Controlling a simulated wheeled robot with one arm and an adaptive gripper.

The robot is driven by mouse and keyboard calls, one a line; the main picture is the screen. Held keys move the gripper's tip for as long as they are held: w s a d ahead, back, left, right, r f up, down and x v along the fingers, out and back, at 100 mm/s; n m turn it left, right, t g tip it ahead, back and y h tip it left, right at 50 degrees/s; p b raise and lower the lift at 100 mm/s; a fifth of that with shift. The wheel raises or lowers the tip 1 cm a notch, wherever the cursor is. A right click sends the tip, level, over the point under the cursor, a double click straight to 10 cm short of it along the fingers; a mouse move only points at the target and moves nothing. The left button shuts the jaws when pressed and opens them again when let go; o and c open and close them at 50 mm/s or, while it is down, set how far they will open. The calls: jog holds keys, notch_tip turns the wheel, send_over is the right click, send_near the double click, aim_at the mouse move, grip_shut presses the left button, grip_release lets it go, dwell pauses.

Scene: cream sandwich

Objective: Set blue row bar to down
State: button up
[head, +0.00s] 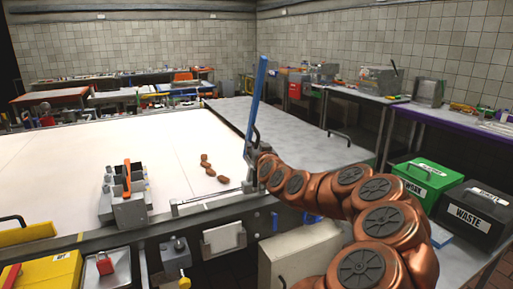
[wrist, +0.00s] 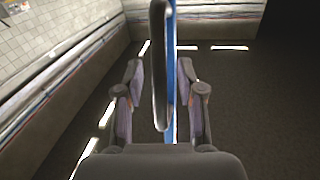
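The blue row bar (head: 258,92) stands nearly upright, leaning slightly right, at the right edge of the large white table in the head view. My gripper (head: 255,134) is at the bar's lower part; its fingers are small and partly hidden there. In the wrist view, my gripper (wrist: 165,80) has its two fingers apart. The bar (wrist: 172,60) runs between them as a dark strip with a blue edge. A gap shows on the left side of the bar; the right finger is very close to it, and I cannot tell whether it touches.
Several brown pieces (head: 209,170) lie on the white table (head: 70,150) left of the bar. A grey metal fixture (head: 127,205) stands at its front edge. A green bin (head: 428,180) and a black waste bin (head: 474,213) stand right of my arm. A grey table (head: 285,140) lies behind the bar.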

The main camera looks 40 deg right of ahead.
grip_shut()
dwell(0.3)
jog(key=shift+w+r, duration=0.15)
